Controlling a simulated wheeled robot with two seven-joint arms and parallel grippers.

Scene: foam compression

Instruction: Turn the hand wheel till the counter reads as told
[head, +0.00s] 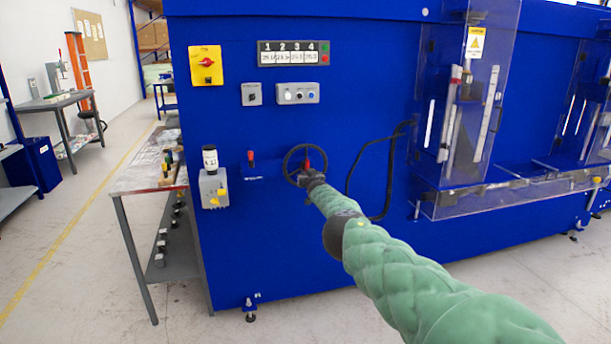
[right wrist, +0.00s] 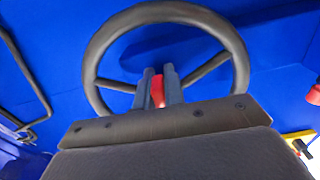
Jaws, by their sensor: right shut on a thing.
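The black hand wheel (head: 292,158) is mounted on the blue machine front in the head view. It also shows large in the right wrist view (right wrist: 96,55), with its spokes and a red part (right wrist: 158,91) near its middle. My right gripper (head: 311,174) is at the wheel's lower right in the head view. In the right wrist view my right gripper (right wrist: 158,85) has its two fingers shut on the red part of the wheel. The counter (head: 293,53) is a dark panel with columns numbered 1 to 4; its digits are too small to read surely. My left gripper is not in view.
A red-handled lever (head: 251,160) sits left of the wheel. A black cable (head: 352,165) loops on the machine front to its right. A clear guard (head: 480,90) juts out further right.

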